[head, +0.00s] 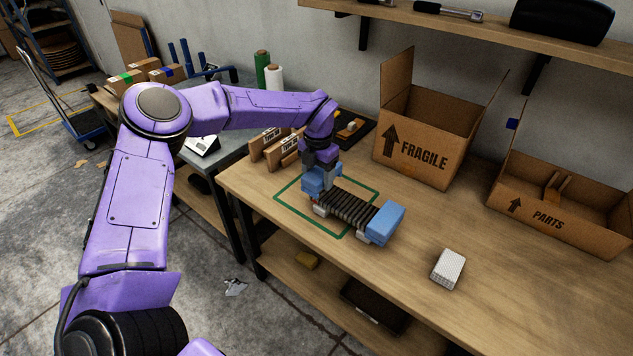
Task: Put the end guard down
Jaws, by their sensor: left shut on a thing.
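A dark ribbed part (348,207) lies on the wooden workbench, partly over a green outlined square (366,189). A blue end guard (381,223) covers its near right end. At its far left end is another blue end guard (314,184), directly beneath my left gripper (322,176). My left gripper points down and is shut on this guard. The fingertips are mostly hidden, and I cannot tell whether the held guard touches the ribbed part or the bench. My right gripper is not in view.
An open FRAGILE box (427,160) and a PARTS box (548,219) stand along the back. A white patterned block (448,268) lies at the front right. Small cardboard pieces (283,150) stand behind the gripper. The bench right of the ribbed part is mostly clear.

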